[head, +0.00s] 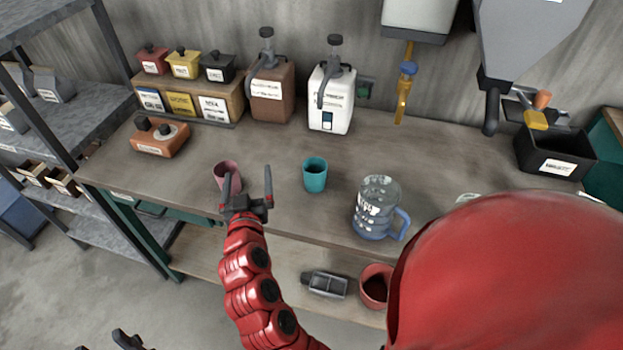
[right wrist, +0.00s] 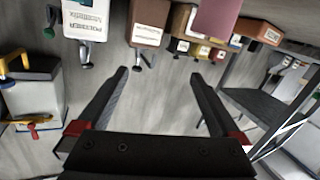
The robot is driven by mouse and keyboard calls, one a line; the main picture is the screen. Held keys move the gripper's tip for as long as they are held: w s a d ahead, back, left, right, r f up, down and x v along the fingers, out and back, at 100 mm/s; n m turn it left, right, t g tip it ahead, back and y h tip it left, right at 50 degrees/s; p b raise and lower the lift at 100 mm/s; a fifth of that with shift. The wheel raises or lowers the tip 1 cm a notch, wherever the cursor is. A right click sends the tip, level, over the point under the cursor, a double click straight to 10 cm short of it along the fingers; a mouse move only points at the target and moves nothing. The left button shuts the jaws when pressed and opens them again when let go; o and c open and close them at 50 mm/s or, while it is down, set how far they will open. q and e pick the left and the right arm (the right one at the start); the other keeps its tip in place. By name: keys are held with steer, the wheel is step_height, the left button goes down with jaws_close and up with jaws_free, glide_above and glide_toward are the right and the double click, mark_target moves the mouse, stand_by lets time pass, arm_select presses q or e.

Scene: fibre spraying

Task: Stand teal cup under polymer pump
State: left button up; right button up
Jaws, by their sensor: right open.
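The teal cup (head: 315,175) stands upright on the workbench, right of my right gripper (head: 248,176) in the head view. The polymer pump is the white container (head: 330,103) with a dark pump head at the back of the bench; it also shows upside down in the right wrist view (right wrist: 87,22). The teal cup is in front of it and slightly left. My right gripper is open, with nothing between its fingers (right wrist: 158,75). Its left finger overlaps a pink cup (head: 225,168) in the head view; contact is unclear. Dark fingertips at the bottom left appear to be my left gripper (head: 128,340).
A clear jug (head: 376,205) with a blue handle stands right of the teal cup. A brown pump container (head: 272,95) is left of the white one. An orange scale-like box (head: 159,138) sits at the left. The bench before the white container is clear.

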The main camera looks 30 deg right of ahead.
steer(key=s+d+f+m+g+h+b, duration=0.1)
steer(key=s+d+f+m+g+h, duration=0.2)
steer(key=s+d+m+g, duration=0.45)
steer(key=n+t, duration=0.1)
steer(key=t, duration=0.1)
glide_toward(317, 161)
steer(key=x, duration=0.4)
steer(key=shift+p, duration=0.4)
steer(key=shift+w+d+f, duration=0.15)
steer(key=shift+w+d, duration=0.3)
steer(key=shift+d, duration=0.1)
steer(key=p+x, duration=0.2)
steer(key=x, duration=0.2)
steer(key=shift+f, duration=0.1)
steer(key=shift+w+d+f+p, duration=0.15)
steer(key=shift+w+d+p, duration=0.05)
steer(key=shift+d+p, duration=0.1)
steer(key=shift+c, duration=0.2)
